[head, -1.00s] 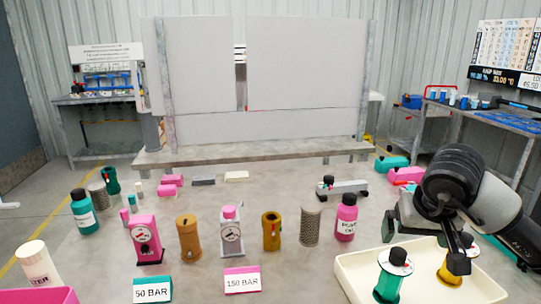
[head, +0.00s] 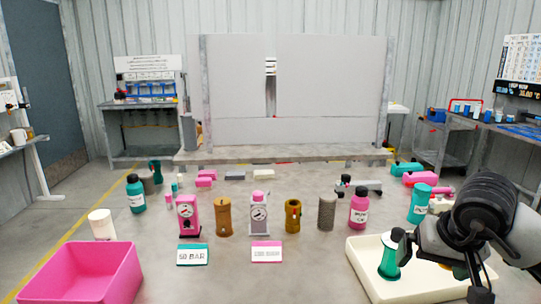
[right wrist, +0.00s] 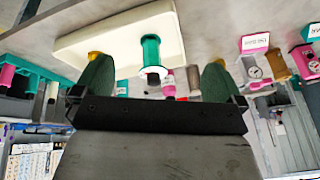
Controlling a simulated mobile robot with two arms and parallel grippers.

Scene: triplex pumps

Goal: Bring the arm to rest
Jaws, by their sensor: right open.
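My right gripper (head: 440,268) is open and empty at the lower right of the head view, over the right part of the cream tray (head: 357,265). In the right wrist view its two green fingers (right wrist: 156,82) stand well apart with nothing held between them. A green spool-shaped part (head: 389,262) stands upright in the tray, left of the gripper; it also shows in the wrist view (right wrist: 151,52), beyond the fingers. The arm hides the right part of the tray. My left gripper is not in view.
Pump parts stand in a row on the grey surface: a pink gauge unit (head: 188,217), a grey gauge unit (head: 259,212), a pink bottle (head: 358,208). A green bottle (head: 420,204) stands close behind the arm. A pink bin (head: 84,273) is at lower left.

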